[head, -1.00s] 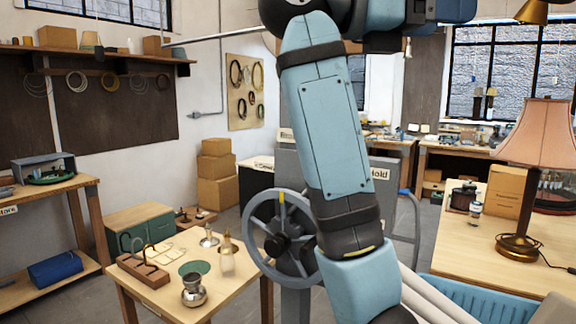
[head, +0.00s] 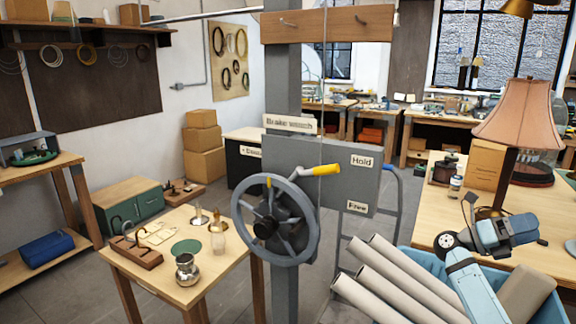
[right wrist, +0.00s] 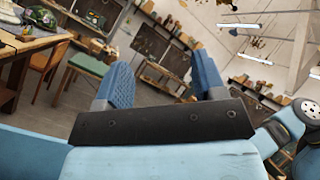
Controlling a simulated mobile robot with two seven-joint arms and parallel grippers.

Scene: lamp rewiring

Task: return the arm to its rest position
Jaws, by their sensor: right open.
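My right arm (head: 472,284) is folded low at the right of the head view, over the blue bin and beside the lamp bench. It has cleared the middle of that view. In the right wrist view my right gripper (right wrist: 164,72) has its two blue fingers apart, with nothing between them. The room behind looks tilted in that view. In the head view I cannot make out the fingertips clearly. My left gripper is not in view.
A brake winch with a grey handwheel (head: 275,222) and yellow-handled lever (head: 325,169) stands centrally. A blue bin (head: 537,305) holds pale rolls (head: 392,275). A pink-shaded lamp (head: 520,110) stands on the right bench. A small table (head: 215,268) carries lamp parts.

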